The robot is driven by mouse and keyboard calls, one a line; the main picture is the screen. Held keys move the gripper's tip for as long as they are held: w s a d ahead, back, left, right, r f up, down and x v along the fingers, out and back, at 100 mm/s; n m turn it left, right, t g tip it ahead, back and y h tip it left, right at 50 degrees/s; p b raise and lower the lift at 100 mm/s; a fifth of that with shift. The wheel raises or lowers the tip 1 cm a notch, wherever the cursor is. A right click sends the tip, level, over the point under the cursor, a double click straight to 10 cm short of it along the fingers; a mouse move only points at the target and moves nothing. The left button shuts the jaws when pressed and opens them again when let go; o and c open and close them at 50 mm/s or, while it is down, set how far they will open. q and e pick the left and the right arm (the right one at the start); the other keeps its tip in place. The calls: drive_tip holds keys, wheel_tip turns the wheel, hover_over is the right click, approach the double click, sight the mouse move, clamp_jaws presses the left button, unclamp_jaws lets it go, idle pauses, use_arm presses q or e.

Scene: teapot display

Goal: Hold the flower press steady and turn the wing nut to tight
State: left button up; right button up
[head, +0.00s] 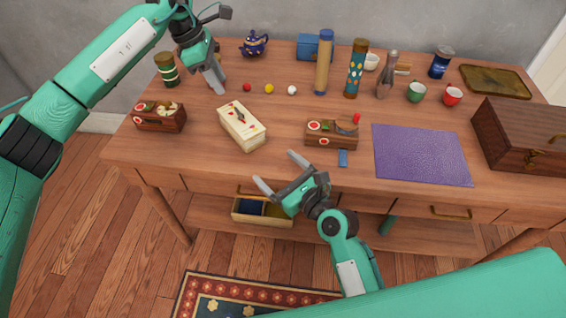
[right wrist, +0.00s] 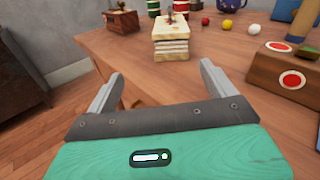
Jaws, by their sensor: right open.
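The flower press (head: 242,127) is a cream, layered block on the left half of the table. It also shows in the right wrist view (right wrist: 171,46), straight ahead and beyond my fingers. Small dark and red details sit on its top; the wing nut is too small to make out clearly. My left gripper (head: 216,82) points down above the table, behind and left of the press, apart from it. Whether its fingers are parted is unclear. My right gripper (head: 280,172) is open and empty at the table's front edge, in front and to the right of the press.
A wooden box with red discs (head: 333,134) stands right of the press, another wooden box (head: 158,118) left. Small balls (head: 269,89) lie behind. A blue block (head: 343,158) and a purple mat (head: 420,155) lie to the right. Tall cylinders (head: 324,62) stand at the back.

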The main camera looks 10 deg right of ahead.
sight(256, 136)
drive_tip(key=shift+w+d+r+m+t, duration=0.4)
drive_tip(key=shift+w+d+m+t, duration=0.1)
drive_tip(key=shift+w+m, duration=0.15)
drive_tip(key=shift+w+a, duration=0.1)
drive_tip(key=shift+w, duration=0.15)
drive_tip(key=x, duration=1.3)
drive_tip(key=shift+w, duration=0.2)
drive_tip(key=shift+c, duration=0.5)
